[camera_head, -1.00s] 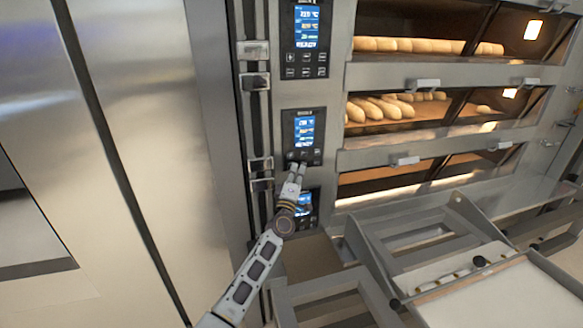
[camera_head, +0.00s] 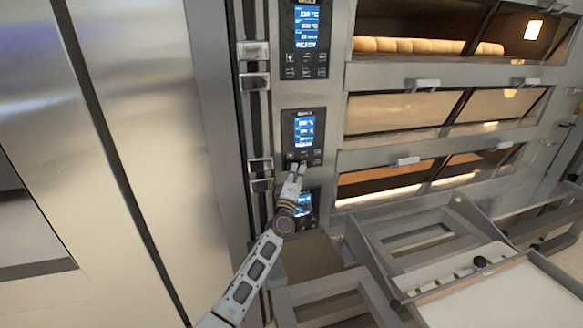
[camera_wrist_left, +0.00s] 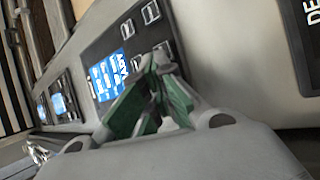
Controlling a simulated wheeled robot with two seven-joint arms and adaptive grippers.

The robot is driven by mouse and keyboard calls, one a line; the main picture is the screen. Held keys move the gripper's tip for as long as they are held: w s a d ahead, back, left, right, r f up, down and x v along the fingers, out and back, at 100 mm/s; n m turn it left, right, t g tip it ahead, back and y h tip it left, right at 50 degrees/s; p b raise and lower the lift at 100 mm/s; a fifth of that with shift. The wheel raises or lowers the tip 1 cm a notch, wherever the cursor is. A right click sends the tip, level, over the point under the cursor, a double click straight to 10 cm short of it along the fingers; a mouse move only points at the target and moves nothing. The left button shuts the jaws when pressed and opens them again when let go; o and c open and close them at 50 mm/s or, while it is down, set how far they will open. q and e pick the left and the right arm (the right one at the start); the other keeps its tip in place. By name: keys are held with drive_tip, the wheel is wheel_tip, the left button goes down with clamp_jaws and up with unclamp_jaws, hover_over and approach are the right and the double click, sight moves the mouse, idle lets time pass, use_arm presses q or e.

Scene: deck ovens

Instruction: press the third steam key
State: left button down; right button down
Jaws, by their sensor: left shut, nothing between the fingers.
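Three dark control panels with blue screens stand one above another on the oven front. They are the top panel (camera_head: 306,42), the middle panel (camera_head: 304,128) and the bottom panel (camera_head: 303,200), which my arm partly covers. My left gripper (camera_head: 297,166) is shut and empty, with its tips at the lower keys of the middle panel. In the left wrist view, the shut green-padded fingers (camera_wrist_left: 155,78) are in front of a panel screen (camera_wrist_left: 106,75). Several square keys (camera_wrist_left: 127,28) show beside them; the fingers hide others. I cannot tell which key is touched, if any.
Loaves (camera_head: 430,46) show in the top deck. The middle deck window (camera_head: 400,110) is pale and clouded. Latches (camera_head: 254,81) run down the left of the panels. A grey frame with a loader board (camera_head: 510,295) stands at the lower right.

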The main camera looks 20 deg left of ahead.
use_arm(q)
drive_tip(key=shift+a+r, duration=0.1)
drive_tip(key=shift+a, duration=0.35)
drive_tip(key=shift+s+d+p, duration=0.1)
drive_tip(key=shift+s+p, duration=0.25)
drive_tip(key=shift+s, duration=0.35)
drive_tip(key=shift+s+d+p, duration=0.7)
drive_tip(key=shift+s+d, duration=0.15)
drive_tip(key=shift+s, duration=0.2)
drive_tip(key=shift+s+d+p, duration=0.7)
drive_tip(key=shift+s+d, duration=0.1)
drive_tip(key=shift+s, duration=0.25)
